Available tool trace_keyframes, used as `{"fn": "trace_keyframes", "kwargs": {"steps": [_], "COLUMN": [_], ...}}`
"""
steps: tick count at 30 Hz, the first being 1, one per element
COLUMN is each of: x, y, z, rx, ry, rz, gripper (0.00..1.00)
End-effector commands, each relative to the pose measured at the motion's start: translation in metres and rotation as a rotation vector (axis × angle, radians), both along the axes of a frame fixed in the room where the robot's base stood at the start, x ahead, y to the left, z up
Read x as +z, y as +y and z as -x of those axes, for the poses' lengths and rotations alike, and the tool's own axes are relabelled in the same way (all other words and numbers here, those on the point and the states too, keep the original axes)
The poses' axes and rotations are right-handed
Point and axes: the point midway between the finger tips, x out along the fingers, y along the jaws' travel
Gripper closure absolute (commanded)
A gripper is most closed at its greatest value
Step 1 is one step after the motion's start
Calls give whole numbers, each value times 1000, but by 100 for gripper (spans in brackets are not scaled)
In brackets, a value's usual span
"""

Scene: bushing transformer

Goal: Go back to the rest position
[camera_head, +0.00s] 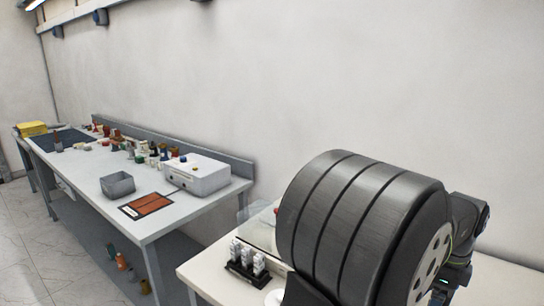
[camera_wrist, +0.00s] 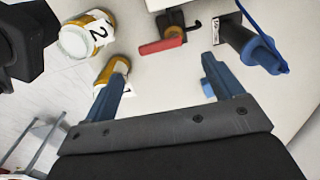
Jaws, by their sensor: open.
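My gripper (camera_wrist: 163,70) shows in the wrist view with its two blue fingers spread wide apart. It is open, with nothing held between the fingers. A yellow jar with a white label marked 1 (camera_wrist: 113,69) is just beyond the left fingertip, and I cannot tell whether they touch. A second yellow jar marked 2 (camera_wrist: 98,33) lies further up and left in the picture. In the head view my gripper is hidden; only part of my dark arm shows at the right, behind a large ribbed cylinder.
The large dark ribbed cylinder (camera_head: 350,215) fills the head view's lower right. A black rack with white pieces (camera_head: 246,262) stands beside it. A long workbench (camera_head: 190,212) stands left. In the wrist view, a red-handled item (camera_wrist: 162,45) and a blue-and-black tool (camera_wrist: 248,45) are ahead.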

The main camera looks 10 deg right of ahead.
Motion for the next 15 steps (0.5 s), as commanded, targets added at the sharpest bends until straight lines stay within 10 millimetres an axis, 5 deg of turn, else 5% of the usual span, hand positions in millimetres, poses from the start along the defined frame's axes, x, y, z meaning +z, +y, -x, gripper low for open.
{"fn": "trace_keyframes", "kwargs": {"steps": [9,15], "x": [-55,-69], "y": [1,0], "z": [0,0], "rx": [0,0], "ry": [1,0], "rz": [-3,0], "gripper": [15,15]}}
